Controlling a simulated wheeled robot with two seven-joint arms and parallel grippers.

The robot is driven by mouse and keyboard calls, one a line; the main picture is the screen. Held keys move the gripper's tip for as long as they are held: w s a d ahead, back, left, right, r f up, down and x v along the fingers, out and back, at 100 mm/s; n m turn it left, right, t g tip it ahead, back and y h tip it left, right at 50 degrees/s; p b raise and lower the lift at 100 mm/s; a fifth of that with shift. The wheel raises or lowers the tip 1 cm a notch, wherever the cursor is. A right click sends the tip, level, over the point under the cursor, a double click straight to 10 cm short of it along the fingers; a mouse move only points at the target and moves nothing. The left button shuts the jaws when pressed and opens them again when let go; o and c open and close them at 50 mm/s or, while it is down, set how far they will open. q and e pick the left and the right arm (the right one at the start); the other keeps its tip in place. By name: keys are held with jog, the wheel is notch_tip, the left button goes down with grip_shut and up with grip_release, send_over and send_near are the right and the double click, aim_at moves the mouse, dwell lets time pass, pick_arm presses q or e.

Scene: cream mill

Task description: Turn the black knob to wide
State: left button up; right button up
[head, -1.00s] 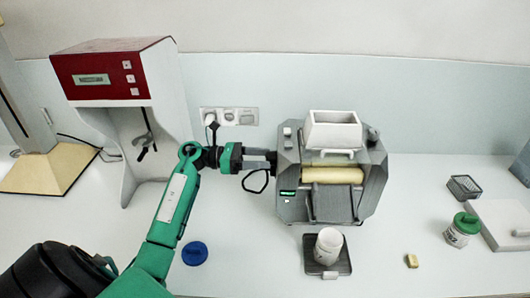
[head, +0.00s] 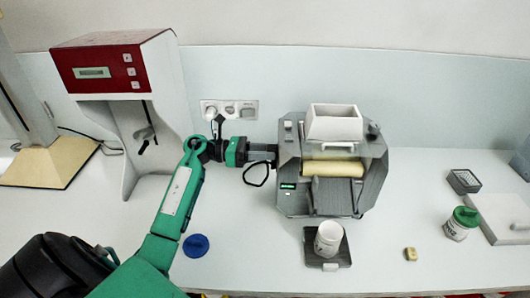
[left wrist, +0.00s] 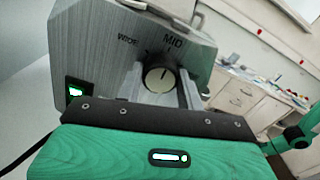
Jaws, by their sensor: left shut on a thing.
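The mill (head: 290,165) is a grey machine with a roller and a white hopper. Its black knob (left wrist: 158,79) shows in the left wrist view on the mill's side face, below the printed words WIDE and MID. The knob's pale pointer line points up and slightly right, toward MID. My left gripper (head: 274,150) reaches the mill's left side from the left. In the left wrist view the fingers (left wrist: 160,90) are on either side of the knob, shut on it. In the head view the knob is hidden. My right gripper is not in view.
A white jar (head: 328,238) stands on a dark tray (head: 340,260) in front of the mill. A red and white machine (head: 112,70) stands left.

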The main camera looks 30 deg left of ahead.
pick_arm(q)
jog(key=shift+n, duration=5.7)
jog(key=o, duration=1)
jog(key=shift+b+v, duration=1.65)
jog(key=shift+v, duration=2.15)
